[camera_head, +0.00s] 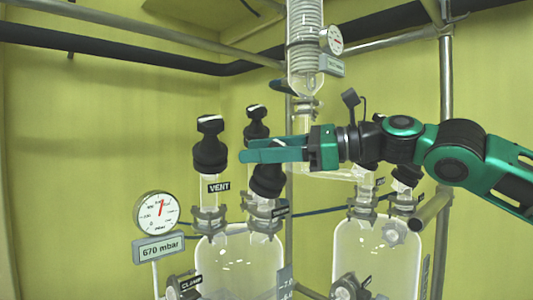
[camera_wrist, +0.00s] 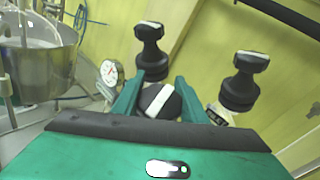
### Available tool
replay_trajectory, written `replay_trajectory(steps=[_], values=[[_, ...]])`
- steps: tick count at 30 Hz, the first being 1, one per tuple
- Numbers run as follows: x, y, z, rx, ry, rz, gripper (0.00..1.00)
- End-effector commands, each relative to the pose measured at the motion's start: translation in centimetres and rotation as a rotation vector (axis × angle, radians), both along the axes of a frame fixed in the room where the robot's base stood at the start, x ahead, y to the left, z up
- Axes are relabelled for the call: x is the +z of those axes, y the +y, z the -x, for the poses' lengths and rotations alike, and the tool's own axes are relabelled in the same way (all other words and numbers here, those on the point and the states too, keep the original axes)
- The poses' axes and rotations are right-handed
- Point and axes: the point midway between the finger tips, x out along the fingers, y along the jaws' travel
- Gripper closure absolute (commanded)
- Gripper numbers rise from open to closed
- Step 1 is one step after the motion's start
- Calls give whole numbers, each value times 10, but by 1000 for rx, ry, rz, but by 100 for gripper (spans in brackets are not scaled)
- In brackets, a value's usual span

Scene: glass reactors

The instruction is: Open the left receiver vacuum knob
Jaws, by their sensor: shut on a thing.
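The left receiver (camera_head: 240,262) is a clear glass vessel with several black knobs on top. My gripper (camera_head: 262,150) is shut on the front black knob (camera_head: 267,182), which stands at the right of the group. In the wrist view this knob (camera_wrist: 160,101) sits between the two green fingers, and its white line is slanted. The label below it is too small to read. The vent knob (camera_head: 210,146) stands to the left with a VENT label, and another black knob (camera_head: 256,126) stands behind. Both are apart from the fingers.
A round gauge (camera_head: 157,213) with a 670 mbar plate (camera_head: 159,248) stands at the left. A second glass receiver (camera_head: 378,255) is at the right, under my arm. A glass coil condenser (camera_head: 304,50) hangs above. A metal pot (camera_wrist: 40,55) shows in the wrist view.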

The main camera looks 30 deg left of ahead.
Motion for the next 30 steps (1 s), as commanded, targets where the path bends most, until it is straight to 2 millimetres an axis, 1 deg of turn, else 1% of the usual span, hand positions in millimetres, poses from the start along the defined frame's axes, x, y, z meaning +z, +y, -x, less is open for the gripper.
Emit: replay_trajectory(steps=[1, 18, 30], values=[[1, -1, -5, 27, -15, 3, 84], [-7, -8, 12, 477, -265, 76, 84], [-10, -13, 16, 640, -356, 103, 84]])
